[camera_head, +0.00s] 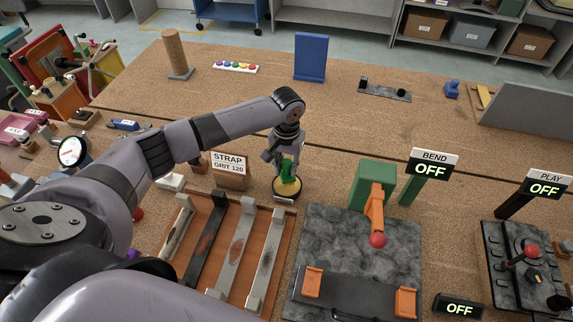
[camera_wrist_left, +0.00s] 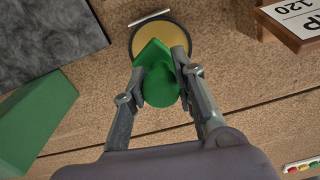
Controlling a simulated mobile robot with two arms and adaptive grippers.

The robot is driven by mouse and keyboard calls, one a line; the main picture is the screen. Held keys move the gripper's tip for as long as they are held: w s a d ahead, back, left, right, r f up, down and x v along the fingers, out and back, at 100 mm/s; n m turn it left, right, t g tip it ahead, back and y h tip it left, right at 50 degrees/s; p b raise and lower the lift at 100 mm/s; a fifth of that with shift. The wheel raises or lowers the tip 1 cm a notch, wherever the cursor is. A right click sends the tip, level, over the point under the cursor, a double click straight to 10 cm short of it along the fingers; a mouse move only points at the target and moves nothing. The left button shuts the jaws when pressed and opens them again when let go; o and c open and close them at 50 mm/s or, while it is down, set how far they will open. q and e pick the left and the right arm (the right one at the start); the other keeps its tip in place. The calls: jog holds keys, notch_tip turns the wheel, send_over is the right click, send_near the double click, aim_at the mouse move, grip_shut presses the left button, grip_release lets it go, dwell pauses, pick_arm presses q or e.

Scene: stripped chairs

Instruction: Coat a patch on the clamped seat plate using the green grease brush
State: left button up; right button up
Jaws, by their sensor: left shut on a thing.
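My left gripper (camera_head: 284,158) is shut on the green grease brush (camera_head: 287,168), which it holds over a round dark dish of yellow grease (camera_head: 287,187). In the left wrist view, the fingers (camera_wrist_left: 160,68) close on both sides of the green brush (camera_wrist_left: 158,92), and the yellow grease (camera_wrist_left: 167,28) shows behind it. The brush's lower end is hidden, so I cannot tell whether it touches the grease. The dark seat plate (camera_head: 350,292) lies on a grey mottled slab (camera_head: 327,232) between two orange clamps (camera_head: 313,281) (camera_head: 405,301). My right gripper is not in view.
An orange lever with a red ball (camera_head: 378,240) on a green block (camera_head: 372,180) stands behind the plate. A box marked STRAP (camera_head: 229,172) is left of the dish. A rack of metal bars (camera_head: 236,245) lies left of the slab.

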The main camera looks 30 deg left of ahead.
pick_arm(q)
jog(key=shift+r+p, duration=0.6)
jog(key=shift+r, duration=0.25)
jog(key=shift+r+p, duration=0.45)
jog(key=shift+r, duration=0.65)
